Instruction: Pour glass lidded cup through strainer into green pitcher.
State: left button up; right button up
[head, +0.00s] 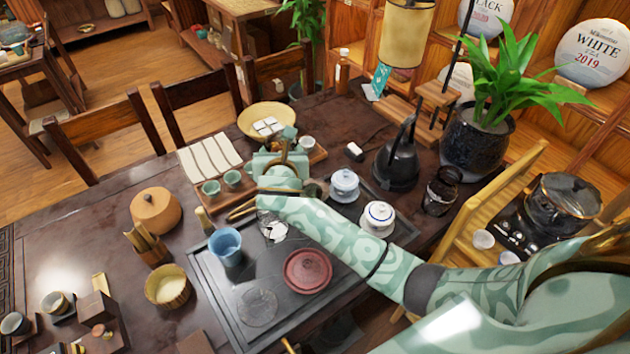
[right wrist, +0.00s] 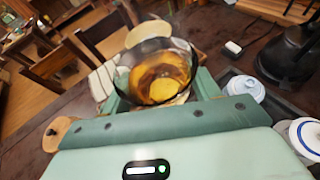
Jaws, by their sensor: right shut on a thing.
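My right gripper (head: 284,163) reaches in from the right over the table's middle. It is shut on a clear glass cup, which shows in the right wrist view (right wrist: 158,72) between my green fingers with amber tea inside. I see no lid clearly on it. A light blue, slightly tapered vessel (head: 226,248) stands upright on the dark tray, left of my forearm; I cannot tell whether it is the green pitcher. A clear glass piece (head: 272,227) with a white patch is partly hidden by my forearm. I cannot make out the strainer for sure. My left gripper is not in view.
The dark tray (head: 215,300) also bears a red-brown lidded pot (head: 307,271) and a clear round piece (head: 258,307). White lidded bowls (head: 378,218) (head: 344,185) stand right of my forearm. A black kettle (head: 398,165) stands behind. A wooden bowl (head: 168,287) is left.

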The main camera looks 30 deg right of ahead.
jog(key=s+a+f+n+y+p, duration=0.1)
jog(key=s+a+f+y+p, duration=0.1)
jog(key=a+f, duration=0.5)
jog(key=shift+s+f+n+t+p, duration=0.35)
jog(key=shift+s+f+p, duration=0.2)
jog(key=shift+s, duration=0.55)
jog(key=shift+d, duration=0.1)
jog(key=shift+d+r+m+y+p, duration=0.15)
jog(key=shift+d+m+y+p, duration=0.35)
jog(key=shift+d+m+y, duration=0.3)
jog(key=shift+d+r+m+y+p, duration=0.1)
jog(key=shift+d+m+y+p, duration=0.45)
jog(key=shift+d+m, duration=0.25)
jog(key=shift+d+r+y, duration=0.15)
jog(key=shift+d+y, duration=0.1)
jog(key=shift+d, duration=0.05)
